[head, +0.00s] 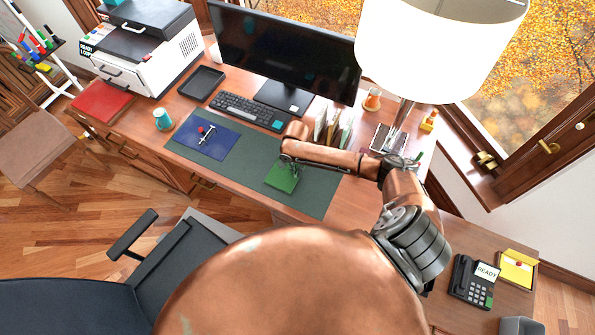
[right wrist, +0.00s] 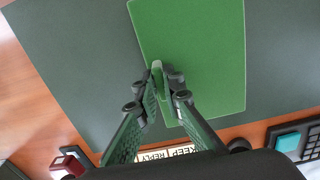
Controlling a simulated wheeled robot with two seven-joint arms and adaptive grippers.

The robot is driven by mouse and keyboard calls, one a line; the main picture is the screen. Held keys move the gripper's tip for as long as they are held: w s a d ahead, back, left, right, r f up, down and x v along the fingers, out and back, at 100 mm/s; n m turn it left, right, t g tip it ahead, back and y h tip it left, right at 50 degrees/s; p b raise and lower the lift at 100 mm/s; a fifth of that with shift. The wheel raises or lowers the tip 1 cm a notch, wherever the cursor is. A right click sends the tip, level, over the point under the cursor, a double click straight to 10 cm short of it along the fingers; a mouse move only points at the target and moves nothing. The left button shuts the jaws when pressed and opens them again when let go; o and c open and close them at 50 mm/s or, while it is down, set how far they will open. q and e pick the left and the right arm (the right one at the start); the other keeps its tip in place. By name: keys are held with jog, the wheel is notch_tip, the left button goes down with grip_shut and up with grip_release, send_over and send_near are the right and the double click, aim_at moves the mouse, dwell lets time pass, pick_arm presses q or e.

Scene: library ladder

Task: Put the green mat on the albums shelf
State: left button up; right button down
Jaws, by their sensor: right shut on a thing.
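The green mat (head: 283,178) is a small bright green rectangle at the larger dark green desk pad (head: 325,195). It also shows in the right wrist view (right wrist: 205,45), in front of my right gripper. My right gripper (head: 287,160) reaches over the desk from the right. In the right wrist view its fingertips (right wrist: 166,80) are shut on a pale green raised piece of the mat. I cannot tell whether the mat touches the pad. My left gripper is not in view. I cannot make out an albums shelf.
A blue mat (head: 210,139) with small items lies left on the pad. A keyboard (head: 245,110), monitor (head: 285,50) and upright files (head: 333,130) stand behind. A lamp (head: 440,45) rises at right. A teal mug (head: 163,119) is at left; an office chair (head: 195,262) stands in front.

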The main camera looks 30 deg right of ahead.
jog(key=shift+f, duration=0.1)
jog(key=c, duration=2.5)
grip_release()
jog(key=o, duration=0.4)
